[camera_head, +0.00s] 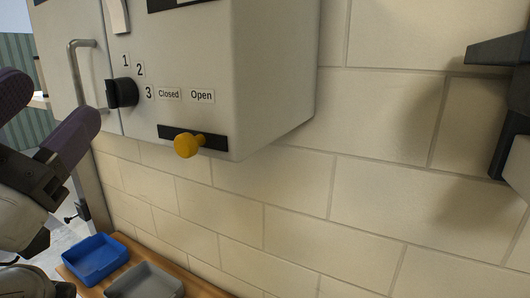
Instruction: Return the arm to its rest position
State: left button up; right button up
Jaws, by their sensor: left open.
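My left gripper (60,100) is at the left edge, with its two purple-padded fingers spread apart and nothing between them. It is in front of the left part of a grey wall cabinet (275,70), below its metal handle (75,70). A gap shows between the fingers and the black rotary knob (122,93). My right gripper cannot be made out.
A yellow knob (187,145) sits in a dark slot below the "Closed" and "Open" labels. A blue tray (95,262) and a grey tray (145,283) rest on a wooden surface (195,284) below. Dark fixtures (500,50) jut in at right. The tiled wall between is clear.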

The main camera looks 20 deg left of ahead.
pick_arm(q)
jog(key=w+f+n+g+y, duration=0.2)
jog(key=w+f+g, duration=0.1)
jog(key=w+f, duration=0.65)
notch_tip(320, 180, down, 31)
jog(key=w+n+g, duration=0.2)
jog(key=n+g, duration=0.1)
jog(key=g, duration=0.4)
jog(key=s+d+f+g+h, duration=0.1)
jog(key=s+f+g, duration=0.3)
jog(key=f, duration=0.5)
jog(key=s+f+g, duration=0.2)
jog(key=s+f, duration=0.4)
jog(key=f, duration=0.4)
jog(key=s+d+f+g, duration=0.1)
jog(key=s+f+g, duration=0.4)
jog(key=s+f, duration=0.9)
jog(key=w+p+v, duration=0.2)
jog(key=p+v, duration=0.7)
jog(key=v, duration=0.1)
jog(key=w+r+p+v, duration=0.1)
jog(key=w+p+v, duration=0.1)
jog(key=p+v, duration=0.8)
jog(key=shift+r+n+p, duration=0.3)
jog(key=shift+r, duration=0.6)
jog(key=shift+s, duration=0.1)
jog(key=shift+o, duration=0.3)
